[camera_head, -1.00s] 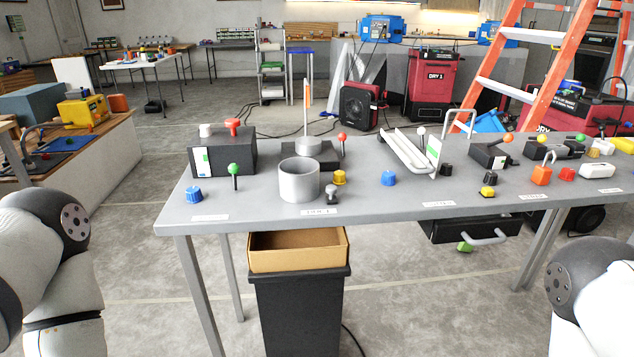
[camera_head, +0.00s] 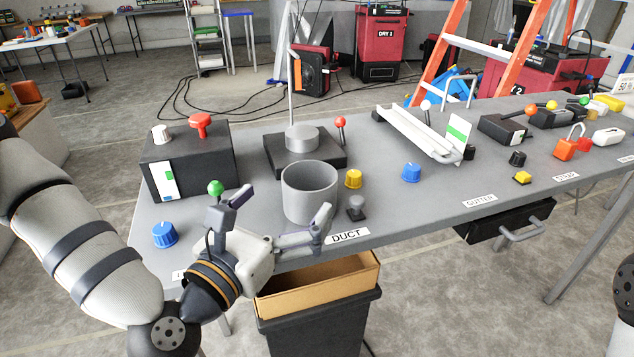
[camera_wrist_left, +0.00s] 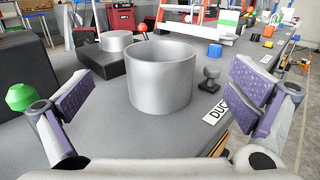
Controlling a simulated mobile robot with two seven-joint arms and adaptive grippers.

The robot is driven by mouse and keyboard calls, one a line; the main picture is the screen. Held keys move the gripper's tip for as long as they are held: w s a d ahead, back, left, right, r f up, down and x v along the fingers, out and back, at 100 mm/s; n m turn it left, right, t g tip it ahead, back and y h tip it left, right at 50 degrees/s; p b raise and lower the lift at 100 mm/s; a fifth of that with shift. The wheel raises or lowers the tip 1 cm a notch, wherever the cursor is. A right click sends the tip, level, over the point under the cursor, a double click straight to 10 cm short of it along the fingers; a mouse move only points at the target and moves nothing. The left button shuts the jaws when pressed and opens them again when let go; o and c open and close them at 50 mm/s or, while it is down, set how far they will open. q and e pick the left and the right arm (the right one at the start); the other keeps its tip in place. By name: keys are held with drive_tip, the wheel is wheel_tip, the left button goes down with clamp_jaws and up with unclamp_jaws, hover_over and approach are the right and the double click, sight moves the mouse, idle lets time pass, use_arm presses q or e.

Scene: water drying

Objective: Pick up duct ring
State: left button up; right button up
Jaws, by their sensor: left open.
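The duct ring (camera_head: 310,193) is a grey open cylinder standing upright on the grey table, behind the DUCT label (camera_head: 347,236). My left gripper (camera_head: 278,212) is open and empty at the table's front edge, just in front of the ring. In the left wrist view the ring (camera_wrist_left: 161,82) stands ahead, between the two spread purple-padded fingers (camera_wrist_left: 155,102) and apart from both. My right gripper is not in view; only part of my right arm shows at the right edge of the head view.
A black box (camera_head: 188,165) with red and white knobs stands left. A green-topped lever (camera_head: 216,187) is close to my left finger. A dark knob (camera_head: 356,207) and yellow knob (camera_head: 353,179) sit right of the ring. A black base with a rod (camera_head: 304,150) stands behind it.

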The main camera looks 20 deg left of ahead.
sight(298, 199)
use_arm(q)
drive_tip(key=w, duration=0.1)
drive_tip(key=w+d+f+b, duration=0.1)
drive_tip(key=shift+w+b, duration=0.3)
drive_tip(key=shift+w, duration=0.1)
drive_tip(key=w, duration=0.4)
drive_tip(key=w+d+r+p, duration=0.1)
drive_tip(key=w, duration=0.2)
drive_tip(key=shift+w+f, duration=0.1)
drive_tip(key=shift+w, duration=0.25)
drive_tip(key=c, duration=1.2)
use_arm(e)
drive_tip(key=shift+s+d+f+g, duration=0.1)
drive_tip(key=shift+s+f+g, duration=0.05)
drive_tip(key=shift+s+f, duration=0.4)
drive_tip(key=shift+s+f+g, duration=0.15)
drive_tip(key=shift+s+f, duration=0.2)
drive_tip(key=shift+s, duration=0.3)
